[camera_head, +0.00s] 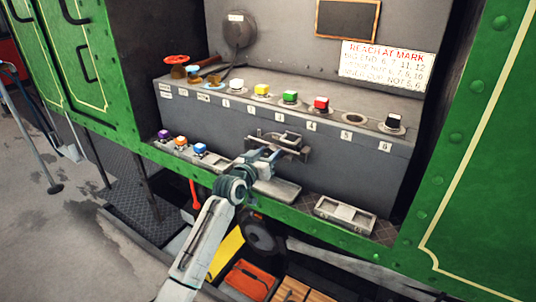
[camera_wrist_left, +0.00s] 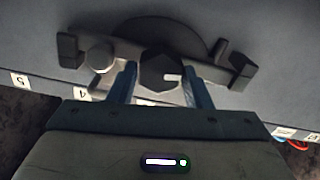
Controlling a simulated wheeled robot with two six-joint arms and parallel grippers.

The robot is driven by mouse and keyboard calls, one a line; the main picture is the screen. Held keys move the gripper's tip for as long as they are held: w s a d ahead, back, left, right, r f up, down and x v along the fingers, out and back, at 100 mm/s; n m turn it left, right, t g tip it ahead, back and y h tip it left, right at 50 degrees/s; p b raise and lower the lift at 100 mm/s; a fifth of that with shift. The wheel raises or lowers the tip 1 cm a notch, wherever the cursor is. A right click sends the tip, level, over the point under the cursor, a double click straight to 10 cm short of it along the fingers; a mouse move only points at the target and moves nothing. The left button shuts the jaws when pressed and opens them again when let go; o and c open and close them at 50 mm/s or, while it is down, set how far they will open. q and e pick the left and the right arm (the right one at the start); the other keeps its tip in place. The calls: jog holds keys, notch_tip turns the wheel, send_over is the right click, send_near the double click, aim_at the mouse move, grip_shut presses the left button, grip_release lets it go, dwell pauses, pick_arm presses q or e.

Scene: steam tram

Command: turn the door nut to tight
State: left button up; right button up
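The door nut (camera_wrist_left: 158,72) is a dark hexagon with a short white mark, at the middle of a dark latch bar (camera_wrist_left: 222,74) in the left wrist view. In the head view the latch (camera_head: 290,142) sits on the grey front below the row of coloured blocks, with the nut largely hidden by my gripper. My left gripper (camera_wrist_left: 160,80) has one blue finger on each side of the nut, very close to it. Whether both fingers press on it cannot be told. In the head view the left gripper (camera_head: 266,154) is at the latch. My right gripper is out of view.
A sign (camera_head: 388,66) hangs at the back. Several coloured blocks stand on the numbered ledge, including a red one (camera_head: 321,103). Purple, orange and blue blocks stand on a lower sill at left. A metal tray (camera_head: 345,213) lies below right. Green panels flank the opening.

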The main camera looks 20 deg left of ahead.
pick_arm(q)
jog(key=c, duration=0.6)
jog(key=shift+o, duration=0.2)
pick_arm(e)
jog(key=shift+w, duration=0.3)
